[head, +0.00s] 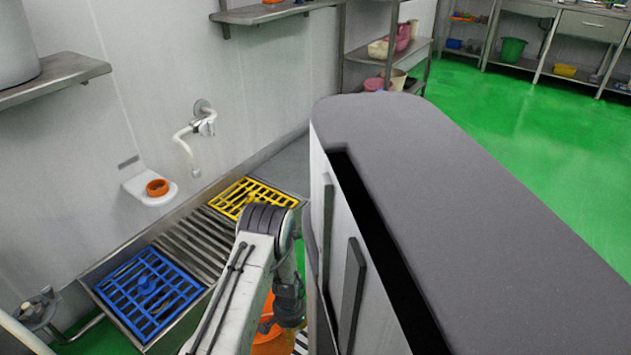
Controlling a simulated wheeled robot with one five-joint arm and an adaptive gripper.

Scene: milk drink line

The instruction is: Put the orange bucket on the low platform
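An orange bucket (268,343) shows in part at the bottom of the head view, low down beside and behind my arm. Most of it is hidden by the arm and cut off by the picture edge. My gripper (288,312) points down at the bucket and overlaps it in the picture; its fingertips are not clear, so I cannot tell whether it grips the bucket. A low metal slatted platform (190,246) lies along the wall to the left, with a blue grate (148,292) at its near end and a yellow grate (252,196) at its far end.
A wall pipe (184,140) and a white wall holder with an orange cup (157,187) are above the platform. A metal shelf (60,76) juts out at upper left. Shelving with buckets stands at the back. Green floor (530,160) is open at right.

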